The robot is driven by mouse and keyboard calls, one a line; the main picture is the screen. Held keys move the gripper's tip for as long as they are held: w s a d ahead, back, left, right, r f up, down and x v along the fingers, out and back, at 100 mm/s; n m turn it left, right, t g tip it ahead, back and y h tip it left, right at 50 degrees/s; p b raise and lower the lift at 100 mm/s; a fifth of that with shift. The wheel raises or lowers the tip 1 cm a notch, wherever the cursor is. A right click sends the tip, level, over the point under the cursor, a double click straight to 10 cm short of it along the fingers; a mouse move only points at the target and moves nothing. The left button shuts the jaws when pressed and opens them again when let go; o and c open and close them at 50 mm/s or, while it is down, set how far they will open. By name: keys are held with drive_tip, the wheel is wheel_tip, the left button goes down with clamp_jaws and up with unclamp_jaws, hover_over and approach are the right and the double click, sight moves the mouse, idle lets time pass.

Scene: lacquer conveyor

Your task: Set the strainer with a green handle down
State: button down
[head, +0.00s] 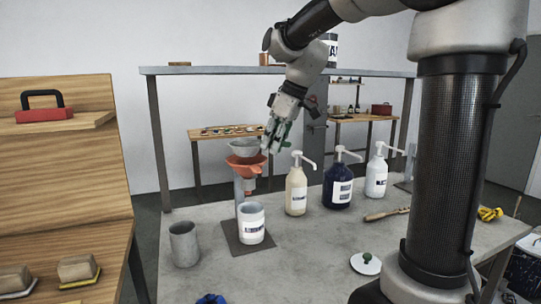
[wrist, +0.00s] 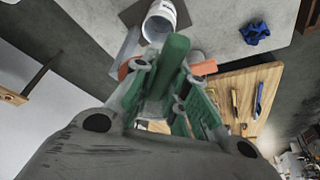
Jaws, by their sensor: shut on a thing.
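My gripper (head: 276,137) is shut on the green handle (wrist: 172,62) of the strainer, which rises between the fingers in the wrist view. The strainer's grey bowl (head: 242,146) shows in the head view just left of the gripper. It is at the mouth of an orange funnel (head: 246,167), which also shows in the wrist view (wrist: 204,68). I cannot tell whether the bowl rests on the funnel or is just above it. The funnel is on an upright stand (head: 239,190). A white labelled can (head: 251,224) stands below the funnel.
A grey cup (head: 184,244) stands left of the can. Pump bottles in cream (head: 296,191), dark blue (head: 337,187) and white (head: 376,178) stand to the right. Bare tabletop (head: 310,240) lies between.

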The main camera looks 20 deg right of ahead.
drive_tip(key=shift+f, duration=1.6)
drive_tip(key=shift+f, duration=0.3)
drive_tip(key=c, duration=1.4)
unclamp_jaws()
drive_tip(key=shift+c, duration=0.2)
